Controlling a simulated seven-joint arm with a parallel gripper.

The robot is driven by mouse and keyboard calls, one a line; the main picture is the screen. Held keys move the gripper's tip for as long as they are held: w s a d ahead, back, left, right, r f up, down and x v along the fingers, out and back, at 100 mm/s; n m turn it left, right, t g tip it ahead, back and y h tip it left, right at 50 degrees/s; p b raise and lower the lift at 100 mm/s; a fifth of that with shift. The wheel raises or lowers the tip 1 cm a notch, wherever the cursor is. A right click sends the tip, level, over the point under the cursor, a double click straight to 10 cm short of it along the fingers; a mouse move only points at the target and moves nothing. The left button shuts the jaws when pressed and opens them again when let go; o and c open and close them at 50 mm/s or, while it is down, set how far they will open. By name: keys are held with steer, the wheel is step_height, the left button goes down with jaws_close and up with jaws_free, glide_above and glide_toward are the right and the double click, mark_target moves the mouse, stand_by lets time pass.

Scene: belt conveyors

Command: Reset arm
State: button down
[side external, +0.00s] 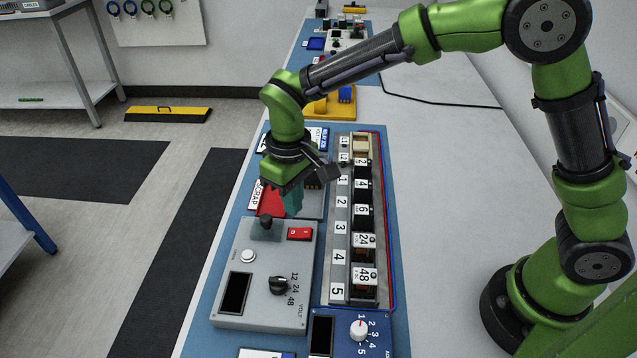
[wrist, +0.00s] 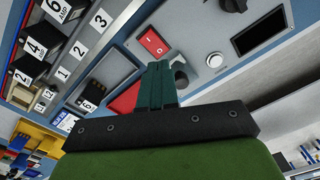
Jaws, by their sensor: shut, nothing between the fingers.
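My gripper (side external: 293,211) hangs above the back edge of a grey control box (side external: 230,300) in the side external view, fingers pointing down. In the wrist view my gripper (wrist: 157,66) shows its teal fingers pressed together, with nothing between them. A red rocker switch (side external: 299,234) is just in front of the fingers; it also shows in the wrist view (wrist: 153,41). A black knob or lever (side external: 266,221) on the box is close to the left of the fingertips. I cannot tell whether they touch.
A numbered rack (side external: 339,290) with several black labelled modules stands right of the gripper. A red bin (side external: 270,199) lies just behind it. The box has a voltage dial (side external: 278,286). A blue panel (side external: 346,342) is in front. The white bench top (side external: 450,190) at right is mostly clear.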

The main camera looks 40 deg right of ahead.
steer(key=s+d+r+m+t+y, duration=0.2)
steer(key=s+d+r+m+t, duration=0.4)
steer(key=s+d+r, duration=0.8)
steer(key=s+d+t, duration=0.1)
steer(key=s+d, duration=0.1)
steer(key=d, duration=0.1)
steer(key=shift+d+r+m, duration=0.15)
steer(key=shift+d+m, duration=0.2)
steer(key=shift+m, duration=0.05)
